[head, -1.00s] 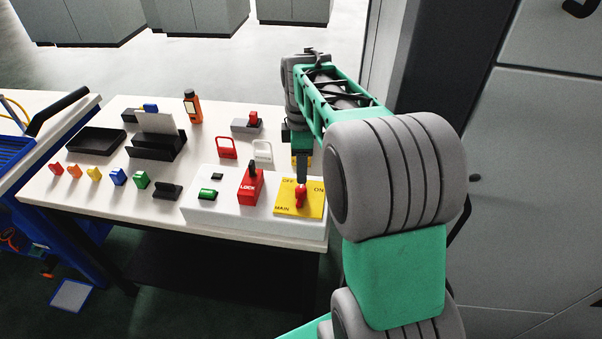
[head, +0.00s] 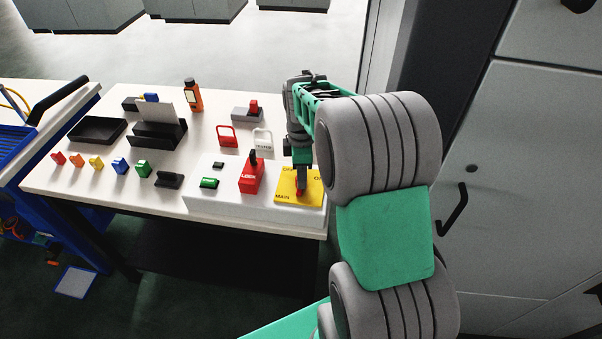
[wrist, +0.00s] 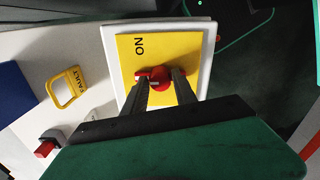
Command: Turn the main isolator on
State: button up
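The main isolator is a yellow plate (head: 285,188) marked MAIN, OFF and ON, at the right end of a white panel on the table. Its red rotary handle (wrist: 157,79) is at the plate's middle in the wrist view, with a pale mark on its left end. In the head view the handle is mostly hidden by my fingers. My gripper (wrist: 160,77) is down at the handle, its fingers apart on either side of the knob. A gap shows by the right finger; contact at the left finger cannot be told.
A red LOCK block (head: 251,177) and a green switch (head: 209,183) share the panel to the left. Red (head: 227,135) and white (head: 262,138) padlock-shaped tags lie behind it. A grey cabinet (head: 520,180) stands to the right.

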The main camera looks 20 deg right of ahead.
grip_shut()
jog(key=shift+m, duration=0.3)
jog(key=m+b, duration=0.1)
jog(key=m, duration=0.2)
jog(key=shift+m, duration=0.3)
jog(key=m+b, duration=0.1)
jog(key=m, duration=0.3)
jog(key=shift+m, duration=0.3)
jog(key=m+b, duration=0.1)
jog(key=m, duration=0.7)
jog(key=shift+a+r+m, duration=0.1)
jog(key=shift+m, duration=0.3)
jog(key=shift+o, duration=2.1)
grip_release()
jog(key=shift+b, duration=0.3)
